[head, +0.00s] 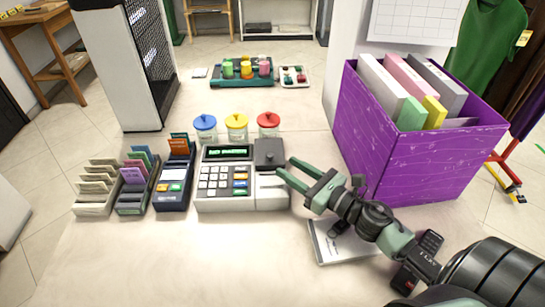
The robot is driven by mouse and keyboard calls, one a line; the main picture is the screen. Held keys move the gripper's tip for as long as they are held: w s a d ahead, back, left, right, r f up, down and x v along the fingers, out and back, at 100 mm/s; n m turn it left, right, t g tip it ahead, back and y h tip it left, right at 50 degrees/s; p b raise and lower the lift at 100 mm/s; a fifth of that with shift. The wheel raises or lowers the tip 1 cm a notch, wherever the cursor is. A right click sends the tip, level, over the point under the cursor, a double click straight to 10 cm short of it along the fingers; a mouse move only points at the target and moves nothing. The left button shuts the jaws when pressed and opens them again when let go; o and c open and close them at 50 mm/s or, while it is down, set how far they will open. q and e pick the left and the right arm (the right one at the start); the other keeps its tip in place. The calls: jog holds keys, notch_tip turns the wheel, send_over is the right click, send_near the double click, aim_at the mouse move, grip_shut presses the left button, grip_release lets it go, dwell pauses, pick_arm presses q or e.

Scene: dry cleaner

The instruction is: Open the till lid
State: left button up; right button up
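The till (213,204) is a pale cash register with a green-lit display and keys, standing on the counter at the centre. Its lid (268,160) seems to be the dark grey square panel at the top right, with a small knob; it looks closed. My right gripper (285,168) comes in from the right, with its two green fingers apart and nothing seen between them. Its fingertips are at the till's right side, close to the lid's right front corner. I cannot tell whether they touch it. My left gripper is out of view.
A purple box (420,165) of files stands at the right. A notebook (345,245) lies under my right arm. Three jars (237,128) stand behind the till. Card racks (135,190) and a card terminal (174,178) stand left. The front counter is clear.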

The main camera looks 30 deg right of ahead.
aim_at(273, 157)
jog(key=shift+w+a, duration=0.1)
jog(key=shift+w, duration=0.3)
jog(key=p+x, duration=0.2)
jog(key=x, duration=0.5)
jog(key=shift+a, duration=0.1)
jog(key=shift+s, duration=0.1)
grip_shut()
dwell(0.9)
